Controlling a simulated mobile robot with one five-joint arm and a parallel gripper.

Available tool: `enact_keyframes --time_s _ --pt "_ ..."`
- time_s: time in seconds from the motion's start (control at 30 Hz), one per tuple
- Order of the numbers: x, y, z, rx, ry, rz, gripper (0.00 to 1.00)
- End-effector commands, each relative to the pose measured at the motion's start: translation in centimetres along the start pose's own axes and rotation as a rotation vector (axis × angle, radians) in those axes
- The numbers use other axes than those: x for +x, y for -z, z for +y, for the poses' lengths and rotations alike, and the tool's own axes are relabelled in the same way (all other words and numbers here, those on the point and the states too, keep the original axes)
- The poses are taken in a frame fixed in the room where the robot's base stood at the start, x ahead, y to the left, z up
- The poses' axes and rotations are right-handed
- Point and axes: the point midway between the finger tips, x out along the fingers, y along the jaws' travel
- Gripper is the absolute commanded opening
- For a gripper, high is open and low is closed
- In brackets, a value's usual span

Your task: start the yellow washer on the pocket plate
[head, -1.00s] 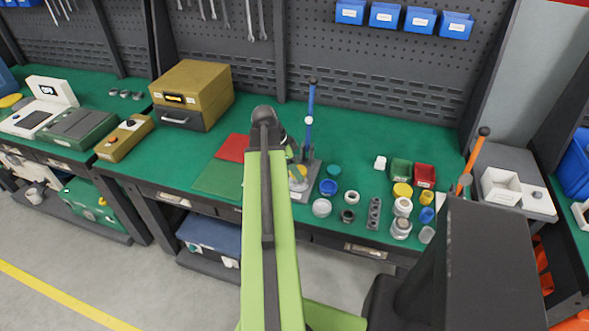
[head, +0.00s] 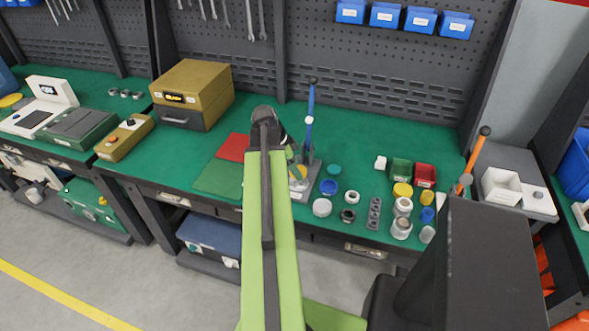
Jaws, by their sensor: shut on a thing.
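My arm reaches out over the bench, and its links hide most of my gripper (head: 291,154), which shows only in part beside the blue-levered press. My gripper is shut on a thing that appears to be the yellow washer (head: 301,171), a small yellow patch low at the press. A pale round part shows just below the yellow. I cannot tell whether they touch. A grey plate with a row of round pockets (head: 374,214) lies to the right on the green bench top. I cannot tell for sure that it is the pocket plate.
The press (head: 310,120) stands upright close to my gripper. Several rings, caps and jars stand to its right, with a green bin (head: 400,170) and a red bin (head: 425,175) behind. A tan box (head: 192,88) stands at the left.

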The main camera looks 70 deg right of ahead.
Motion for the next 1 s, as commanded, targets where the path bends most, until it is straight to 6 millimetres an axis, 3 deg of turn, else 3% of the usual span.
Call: enact_keyframes --time_s 0.47,0.5,0.67,1.0 --pt "0.60 -0.25 0.00 0.000 0.000 0.000 0.32" --pt "0.54 -0.23 0.00 0.000 0.000 0.000 0.58" --pt "0.52 -0.23 0.00 0.000 0.000 0.000 0.79" --pt "0.52 -0.25 0.00 0.000 0.000 0.000 0.80"
